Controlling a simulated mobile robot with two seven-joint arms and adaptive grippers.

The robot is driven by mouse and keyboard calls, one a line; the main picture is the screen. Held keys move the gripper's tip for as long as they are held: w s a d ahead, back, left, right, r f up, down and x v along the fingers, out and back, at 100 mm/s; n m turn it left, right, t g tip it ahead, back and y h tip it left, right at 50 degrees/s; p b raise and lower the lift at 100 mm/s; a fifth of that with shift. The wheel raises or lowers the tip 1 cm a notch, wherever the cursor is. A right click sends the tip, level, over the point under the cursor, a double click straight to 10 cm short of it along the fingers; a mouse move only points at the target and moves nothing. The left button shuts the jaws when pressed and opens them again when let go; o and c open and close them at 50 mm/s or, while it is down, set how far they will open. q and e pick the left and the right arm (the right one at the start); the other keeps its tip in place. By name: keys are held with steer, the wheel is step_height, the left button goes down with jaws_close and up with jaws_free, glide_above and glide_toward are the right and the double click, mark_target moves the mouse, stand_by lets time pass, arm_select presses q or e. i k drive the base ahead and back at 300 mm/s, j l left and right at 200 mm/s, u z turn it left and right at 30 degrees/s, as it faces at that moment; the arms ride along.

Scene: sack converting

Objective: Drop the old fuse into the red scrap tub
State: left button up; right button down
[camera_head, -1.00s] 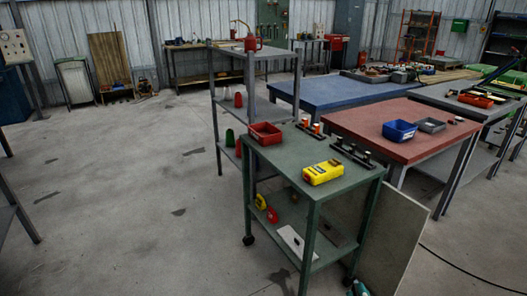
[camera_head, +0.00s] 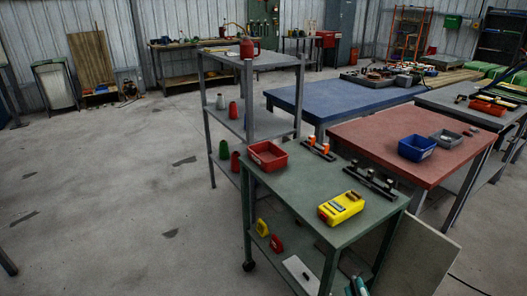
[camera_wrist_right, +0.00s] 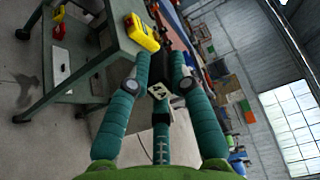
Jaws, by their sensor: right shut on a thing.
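The red scrap tub (camera_head: 267,158) stands on the near left corner of the green cart's top (camera_head: 300,190). It looks empty from here. My right gripper (camera_head: 357,288) shows only as a teal bit at the bottom edge of the head view, in front of the cart. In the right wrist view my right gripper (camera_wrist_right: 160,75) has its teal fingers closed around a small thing. A pale piece with dark marks (camera_wrist_right: 158,91) shows between them; I cannot tell clearly whether it is the old fuse. My left gripper is out of view.
A yellow meter (camera_head: 341,208), a black fuse holder strip (camera_head: 374,184) and an orange-topped rack (camera_head: 318,149) share the cart top. A blue bin (camera_head: 417,147) stands on the red table (camera_head: 375,150). A grey panel (camera_head: 420,260) leans by the cart. Open floor lies left.

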mark_target(268, 155)
steer(key=i+j, duration=0.3)
steer(key=i, duration=0.3)
steer(key=i+j+z, duration=0.15)
steer(key=i+j, duration=0.2)
steer(key=i, duration=0.25)
steer(key=i+j, duration=0.4)
steer(key=i, duration=0.2)
